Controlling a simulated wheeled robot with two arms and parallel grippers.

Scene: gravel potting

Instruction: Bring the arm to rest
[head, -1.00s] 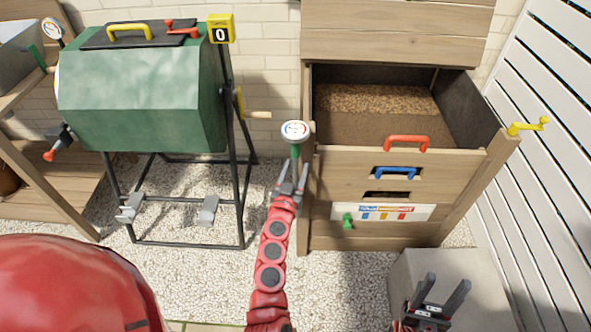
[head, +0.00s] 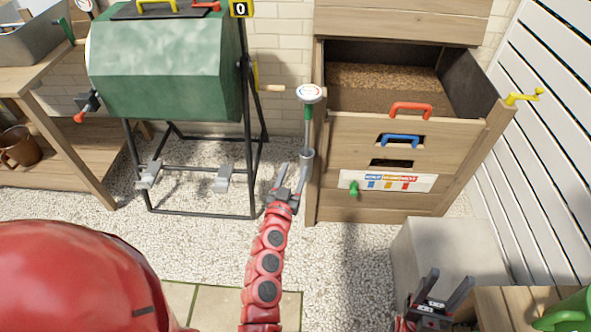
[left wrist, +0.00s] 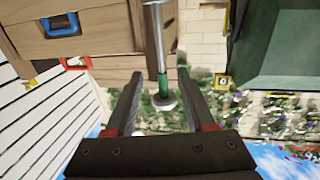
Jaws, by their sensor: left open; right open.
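My left gripper (head: 292,174) is open and empty in the head view, beside the compost bin's left front post. A dial thermometer (head: 309,93) with a green handle stands upright in a grey tube just right of and above its fingers. In the left wrist view the thermometer's green handle (left wrist: 162,82) shows beyond and between the two spread fingers (left wrist: 158,90); no finger visibly closes on it. My right gripper (head: 449,280) is open and empty at the lower right, in front of the grey block.
The wooden compost bin (head: 345,205) stands at centre right, a grey block (head: 440,240) in front of it. A green tumbler (head: 165,65) on a black frame stands left, by a wooden bench (head: 70,165). A table with a green can (head: 570,312) is lower right. Gravel lies between.

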